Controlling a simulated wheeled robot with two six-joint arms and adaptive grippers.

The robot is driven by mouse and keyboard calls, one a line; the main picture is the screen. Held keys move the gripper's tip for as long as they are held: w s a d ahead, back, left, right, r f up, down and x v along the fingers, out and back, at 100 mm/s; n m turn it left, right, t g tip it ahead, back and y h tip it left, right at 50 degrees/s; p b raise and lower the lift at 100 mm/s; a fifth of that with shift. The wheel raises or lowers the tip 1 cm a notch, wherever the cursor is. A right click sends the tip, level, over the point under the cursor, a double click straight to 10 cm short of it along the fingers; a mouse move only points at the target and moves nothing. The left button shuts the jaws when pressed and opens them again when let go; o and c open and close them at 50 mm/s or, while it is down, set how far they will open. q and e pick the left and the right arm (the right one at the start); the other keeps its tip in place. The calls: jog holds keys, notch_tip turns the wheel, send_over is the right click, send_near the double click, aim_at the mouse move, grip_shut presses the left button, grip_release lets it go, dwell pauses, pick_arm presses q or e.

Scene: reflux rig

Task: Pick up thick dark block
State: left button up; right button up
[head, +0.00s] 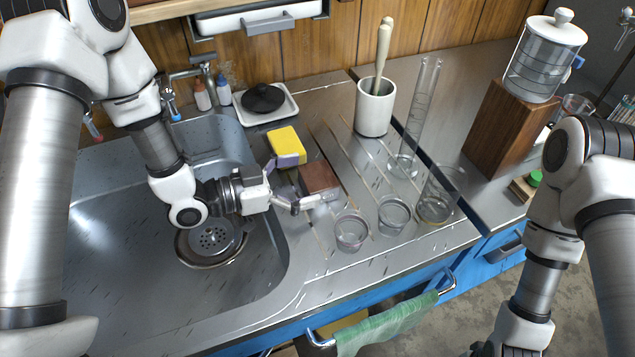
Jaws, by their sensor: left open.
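A thick dark brown block (319,177) lies on the steel counter just right of the sink, beside a yellow sponge. My left gripper (301,181) reaches over the sink's right edge to the block's left side. Its jaws are open, one finger near the block's far left corner and the other near its front edge. I cannot tell whether either finger touches the block. My right arm comes down at the right, and its gripper is mostly cut off by the bottom edge.
Several glass beakers (352,231) stand just in front and to the right. A yellow sponge (285,145) lies behind. Thin rods (348,158) lie right of the block. A white pot (375,108), tall glass cylinder (417,115) and large wooden block (508,128) stand farther right. The sink (110,260) is empty.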

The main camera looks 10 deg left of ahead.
aim_at(308, 179)
pick_arm(q)
jog(key=x, duration=0.3)
jog(key=shift+d+f, duration=0.1)
jog(key=shift+d, duration=0.05)
jog(key=shift+s, duration=0.1)
jog(key=c, duration=1)
